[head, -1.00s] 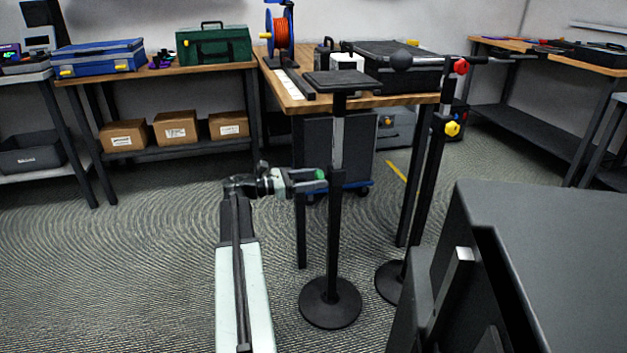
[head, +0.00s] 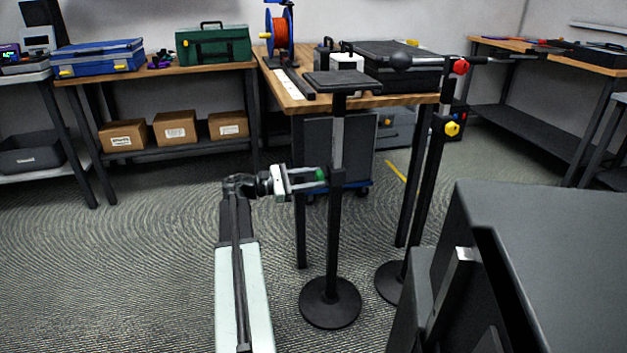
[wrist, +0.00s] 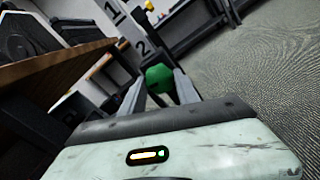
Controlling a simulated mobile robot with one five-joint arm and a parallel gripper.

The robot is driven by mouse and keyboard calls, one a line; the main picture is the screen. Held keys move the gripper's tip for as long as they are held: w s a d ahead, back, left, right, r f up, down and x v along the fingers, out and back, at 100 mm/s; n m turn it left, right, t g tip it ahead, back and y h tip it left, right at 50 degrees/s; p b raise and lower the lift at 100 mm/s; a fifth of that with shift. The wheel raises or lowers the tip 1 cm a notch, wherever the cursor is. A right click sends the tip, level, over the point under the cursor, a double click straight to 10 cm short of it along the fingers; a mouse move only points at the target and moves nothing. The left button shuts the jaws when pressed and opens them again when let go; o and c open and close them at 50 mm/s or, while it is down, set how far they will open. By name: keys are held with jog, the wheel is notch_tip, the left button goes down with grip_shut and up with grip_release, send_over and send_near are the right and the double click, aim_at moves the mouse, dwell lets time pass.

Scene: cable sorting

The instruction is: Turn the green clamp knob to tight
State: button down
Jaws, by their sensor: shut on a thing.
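The green clamp knob (head: 320,175) sits on the side of a black stand (head: 335,220) that has a round base and a flat top plate. In the wrist view the green knob (wrist: 160,78) lies between the two fingers. My gripper (head: 316,180) reaches the knob from the left, and its fingers are shut on it. It also shows in the wrist view (wrist: 163,88), with a finger on each side of the knob. The fingers hide part of the knob's sides. No mark telling how tight the knob is can be made out.
A second black stand (head: 420,190) with a red knob (head: 460,66) and a yellow knob (head: 452,128) stands to the right. A wooden workbench (head: 290,93) is behind. A large dark box (head: 560,240) fills the lower right. The floor at the left is open.

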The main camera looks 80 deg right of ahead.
jog(key=shift+s+m, duration=0.15)
jog(key=shift+m, duration=7.45)
jog(key=c, duration=0.9)
grip_release()
jog(key=shift+r, duration=0.1)
